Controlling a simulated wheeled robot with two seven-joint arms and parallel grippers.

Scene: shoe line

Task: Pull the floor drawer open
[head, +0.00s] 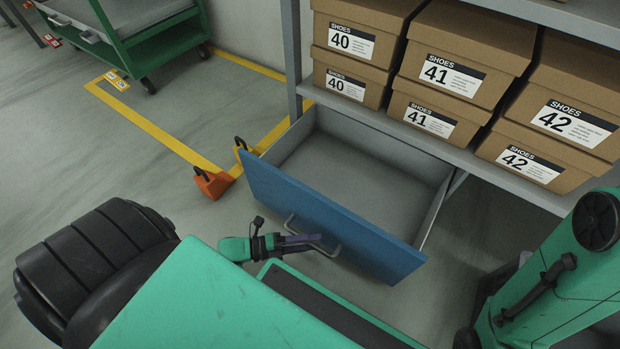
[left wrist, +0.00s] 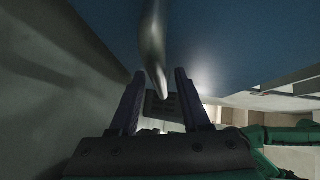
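The floor drawer (head: 345,225) stands pulled out from under the shoe shelf, with its grey, empty inside showing behind a blue front. Its metal bar handle (head: 331,250) is on the blue front, and it also shows in the left wrist view (left wrist: 154,50). My left gripper (head: 310,241) is at the handle, low in front of the drawer. In the left wrist view its two fingers (left wrist: 158,92) stand apart on either side of the handle, with gaps visible. The right gripper is not in view.
Shoe boxes (head: 455,70) marked 40, 41 and 42 stand on the shelf (head: 490,165) above the drawer. An orange object (head: 213,184) is on the floor by the drawer's left corner.

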